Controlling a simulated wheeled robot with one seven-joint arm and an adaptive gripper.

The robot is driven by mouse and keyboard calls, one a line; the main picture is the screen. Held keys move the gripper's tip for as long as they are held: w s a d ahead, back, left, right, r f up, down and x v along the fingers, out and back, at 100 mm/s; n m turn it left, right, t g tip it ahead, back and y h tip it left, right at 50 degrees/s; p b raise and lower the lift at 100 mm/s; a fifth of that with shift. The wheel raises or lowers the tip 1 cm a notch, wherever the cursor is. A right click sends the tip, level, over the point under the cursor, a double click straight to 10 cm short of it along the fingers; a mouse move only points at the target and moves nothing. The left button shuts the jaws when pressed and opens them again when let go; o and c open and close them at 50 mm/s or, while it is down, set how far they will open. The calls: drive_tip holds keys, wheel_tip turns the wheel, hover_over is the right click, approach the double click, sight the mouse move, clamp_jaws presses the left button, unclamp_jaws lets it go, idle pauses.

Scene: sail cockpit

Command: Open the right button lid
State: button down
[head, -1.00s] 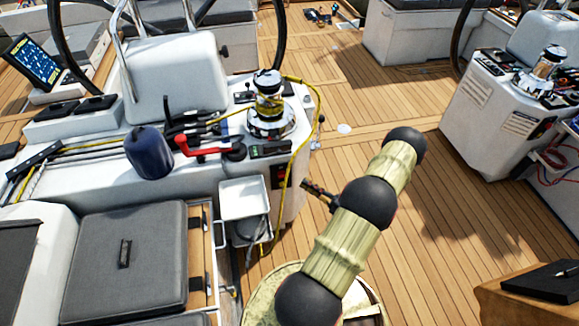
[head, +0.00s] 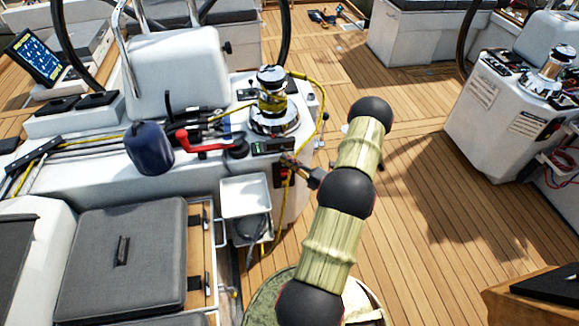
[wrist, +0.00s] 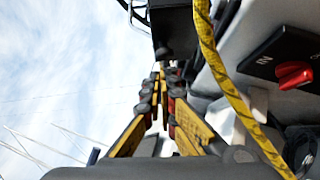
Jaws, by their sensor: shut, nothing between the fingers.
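A small dark panel (head: 272,146) lies on the edge of the white console beside the winch in the head view; its button lids are too small to tell apart. My gripper (head: 289,163) is at the console's corner, just below and right of this panel. In the wrist view my gripper (wrist: 160,72) has its yellow and black fingers together and empty. Its tips are close to the underside of a dark block (wrist: 178,28), which may be the panel's overhanging edge. I cannot tell whether they touch, and no right lid shows clearly.
A yellow rope (wrist: 228,85) hangs close to the right of my fingers. A red switch (wrist: 295,74) sits on the console side. The winch (head: 272,100) stands behind the panel, and a red handle (head: 195,143) lies to its left. Deck to the right is clear.

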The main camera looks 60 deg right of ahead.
drive_tip(key=shift+r, duration=0.15)
drive_tip(key=r+m+g+p, duration=0.1)
drive_tip(key=p, duration=0.2)
drive_tip(key=m+p, duration=0.1)
drive_tip(key=p, duration=0.2)
drive_tip(key=shift+w+d+r+g+h, duration=0.3)
drive_tip(key=shift+w+d+r+g, duration=0.05)
drive_tip(key=shift+d+g, duration=0.05)
drive_tip(key=s+a+f+p, duration=0.1)
drive_tip(key=s, duration=0.5)
drive_tip(key=s+a+f+p, duration=0.1)
drive_tip(key=s+a, duration=0.1)
drive_tip(key=s, duration=0.4)
drive_tip(key=shift+s+a, duration=0.25)
drive_tip(key=shift+f, duration=0.1)
